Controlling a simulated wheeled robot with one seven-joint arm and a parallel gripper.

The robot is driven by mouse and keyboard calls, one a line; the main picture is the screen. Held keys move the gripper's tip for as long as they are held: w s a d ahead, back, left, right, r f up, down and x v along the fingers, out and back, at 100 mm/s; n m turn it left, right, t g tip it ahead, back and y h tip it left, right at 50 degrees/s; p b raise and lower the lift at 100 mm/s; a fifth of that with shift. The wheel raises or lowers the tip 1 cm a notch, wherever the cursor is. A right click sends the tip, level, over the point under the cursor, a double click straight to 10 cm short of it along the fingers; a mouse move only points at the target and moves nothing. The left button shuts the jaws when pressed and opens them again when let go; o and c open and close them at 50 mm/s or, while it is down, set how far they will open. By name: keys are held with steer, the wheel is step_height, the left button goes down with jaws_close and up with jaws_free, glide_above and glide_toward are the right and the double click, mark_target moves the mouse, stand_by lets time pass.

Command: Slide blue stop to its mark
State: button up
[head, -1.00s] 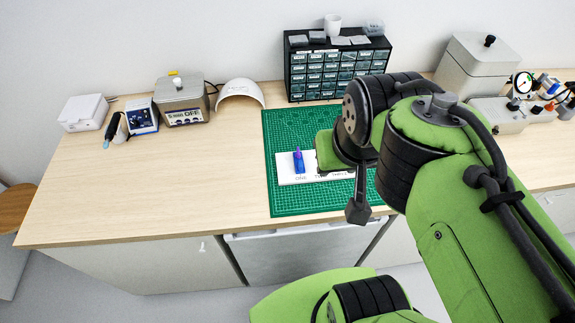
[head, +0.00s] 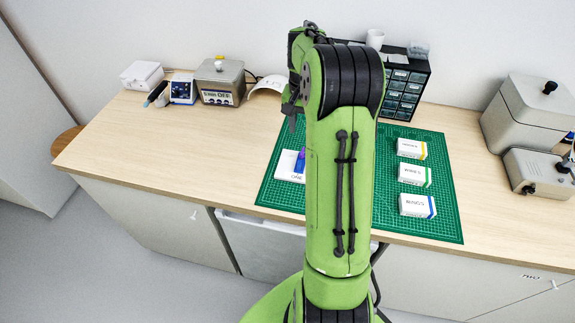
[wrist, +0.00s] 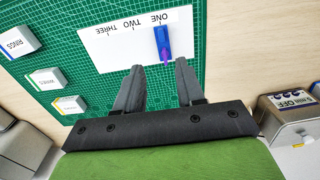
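The blue stop (head: 300,161) stands on the white board (head: 285,171), at the end marked ONE. In the wrist view the stop (wrist: 163,40) has a purple tip pointing toward my gripper, and the board (wrist: 112,48) shows the words ONE, TWO and THREE. My gripper (wrist: 159,65) is open, with its two dark fingers apart and nothing held between them. The stop appears beyond the fingertips, nearer the right finger; I cannot tell their height above it. In the head view my arm hides the rest of the board, and the fingers are not clear.
Three white boxes, with yellow (head: 411,148), green (head: 414,174) and blue (head: 417,205) stripes, sit on the green mat (head: 450,225) at right. A drawer cabinet (head: 405,90) stands behind. Small devices (head: 218,82) line the back left. The bench's left part is clear.

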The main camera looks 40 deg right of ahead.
mark_target(299, 165)
step_height(299, 165, down, 16)
steer(key=shift+a+r+b, duration=0.1)
steer(key=shift+r+b, duration=0.1)
steer(key=shift+b, duration=0.45)
steer(key=shift+c, duration=0.4)
jaws_close()
stand_by(0.5)
